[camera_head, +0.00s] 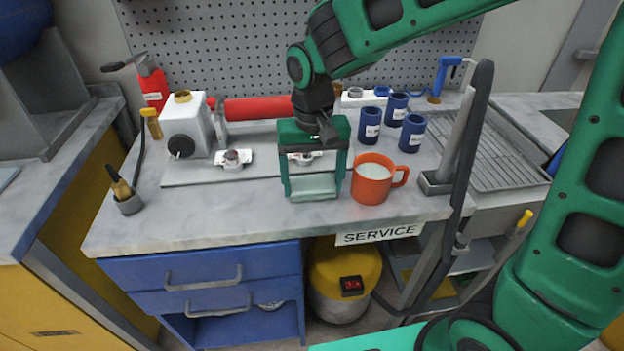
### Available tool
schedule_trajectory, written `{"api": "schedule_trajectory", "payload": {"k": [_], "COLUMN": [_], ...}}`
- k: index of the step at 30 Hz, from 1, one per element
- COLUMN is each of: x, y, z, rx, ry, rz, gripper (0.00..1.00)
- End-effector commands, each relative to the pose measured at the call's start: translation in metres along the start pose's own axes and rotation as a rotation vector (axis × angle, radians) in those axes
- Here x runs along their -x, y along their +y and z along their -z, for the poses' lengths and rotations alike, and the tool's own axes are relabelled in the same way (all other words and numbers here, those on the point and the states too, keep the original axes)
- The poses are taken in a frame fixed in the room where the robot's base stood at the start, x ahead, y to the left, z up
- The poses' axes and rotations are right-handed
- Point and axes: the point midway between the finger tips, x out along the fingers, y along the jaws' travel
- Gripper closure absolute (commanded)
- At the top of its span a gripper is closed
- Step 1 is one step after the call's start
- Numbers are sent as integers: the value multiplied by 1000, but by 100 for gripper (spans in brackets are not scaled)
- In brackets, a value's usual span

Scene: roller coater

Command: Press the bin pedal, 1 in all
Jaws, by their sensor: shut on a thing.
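A round bin-like container (345,272) with a yellow top and grey body stands on the floor under the counter. A black box with a red part (352,286) sits on its front; I cannot tell whether this is the pedal. No other pedal shows clearly. My gripper (313,182) is above the counter, pointing down, left of the orange mug and well above the container. Its two green fingers stand apart with a pale green piece (313,188) between them, and it is shut on this piece. The view does not show clearly what the piece is.
The orange mug (369,184) stands close to the right of my gripper. Several blue cups (411,134) are behind it. Blue drawers (205,277) are left of the container, and a grey metal frame (413,262) is to its right. The counter's front left (200,216) is clear.

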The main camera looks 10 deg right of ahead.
Motion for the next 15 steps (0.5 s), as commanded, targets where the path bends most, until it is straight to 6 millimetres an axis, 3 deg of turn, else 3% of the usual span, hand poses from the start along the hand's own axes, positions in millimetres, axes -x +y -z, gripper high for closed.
{"api": "schedule_trajectory", "payload": {"k": [3, 4, 6, 15], "x": [-2, -2, -2, -1], "y": [0, 0, 0, -1], "z": [0, 0, 0, 0], "rx": [0, 0, 0, 1], "ry": [0, 0, 0, 0], "rz": [0, 0, 0, 0], "gripper": [44, 18, 4, 4]}}
